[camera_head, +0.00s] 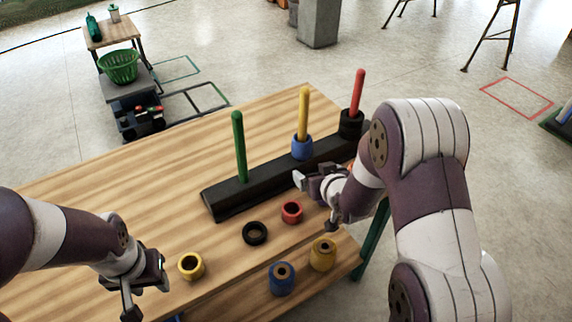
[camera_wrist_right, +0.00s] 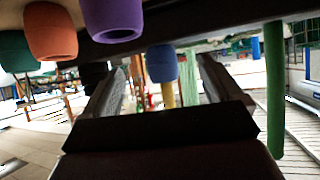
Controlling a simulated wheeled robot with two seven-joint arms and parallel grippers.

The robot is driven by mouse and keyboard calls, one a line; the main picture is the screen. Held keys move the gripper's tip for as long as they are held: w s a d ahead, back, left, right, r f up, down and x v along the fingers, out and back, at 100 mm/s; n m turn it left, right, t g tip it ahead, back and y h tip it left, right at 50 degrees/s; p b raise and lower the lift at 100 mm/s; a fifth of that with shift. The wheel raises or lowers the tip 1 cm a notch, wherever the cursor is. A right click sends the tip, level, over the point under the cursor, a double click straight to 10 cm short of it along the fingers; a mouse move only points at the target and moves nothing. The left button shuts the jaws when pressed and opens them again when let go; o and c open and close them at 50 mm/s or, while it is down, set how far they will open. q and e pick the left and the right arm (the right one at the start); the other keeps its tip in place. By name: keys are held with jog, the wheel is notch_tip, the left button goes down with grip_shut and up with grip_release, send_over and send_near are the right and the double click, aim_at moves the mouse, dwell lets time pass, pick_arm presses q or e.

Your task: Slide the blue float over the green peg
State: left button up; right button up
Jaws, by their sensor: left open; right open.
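The green peg (camera_head: 239,150) stands bare at the left end of the black base (camera_head: 270,178); it also shows in the right wrist view (camera_wrist_right: 275,90). One blue float (camera_head: 302,149) sits around the foot of the yellow peg (camera_head: 303,110); it shows between my right finger lines in the wrist view (camera_wrist_right: 162,62). Another blue float (camera_head: 282,279) stands loose at the table's front edge. My right gripper (camera_head: 315,200) is open and empty, in front of the base, apart from the blue floats. My left gripper (camera_head: 147,290) is open and empty at the front left.
A black float (camera_head: 351,124) is around the red peg (camera_head: 357,92). Loose floats are red (camera_head: 291,212), black (camera_head: 255,233), yellow (camera_head: 191,266) and yellow (camera_head: 323,254). The table (camera_head: 120,205) is clear at the left.

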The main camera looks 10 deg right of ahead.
aim_at(306, 150)
jog(key=shift+w+d+r+t+y, duration=0.15)
jog(key=shift+w+d+r+t, duration=0.15)
jog(key=shift+w+r+t, duration=0.2)
jog(key=shift+w+d+r+t+y, duration=0.15)
jog(key=shift+w+d+r+t, duration=0.1)
jog(key=shift+w+r+t, duration=0.25)
jog(key=x, duration=1)
jog(key=shift+w+a+f, duration=0.2)
jog(key=shift+w+a, duration=0.05)
jog(key=shift+w, duration=0.05)
jog(key=shift+w+a+f, duration=0.15)
jog(key=shift+w, duration=0.35)
jog(key=c, duration=1.1)
pick_arm(q)
notch_tip(306, 150, up, 17)
jog(key=d+p, duration=0.1)
jog(key=p, duration=1.5)
jog(key=shift+s+f, duration=0.2)
pick_arm(e)
notch_tip(306, 150, up, 24)
jog(key=shift+r, duration=0.1)
jog(key=shift+c, duration=0.2)
pick_arm(q)
jog(key=shift+d, duration=0.1)
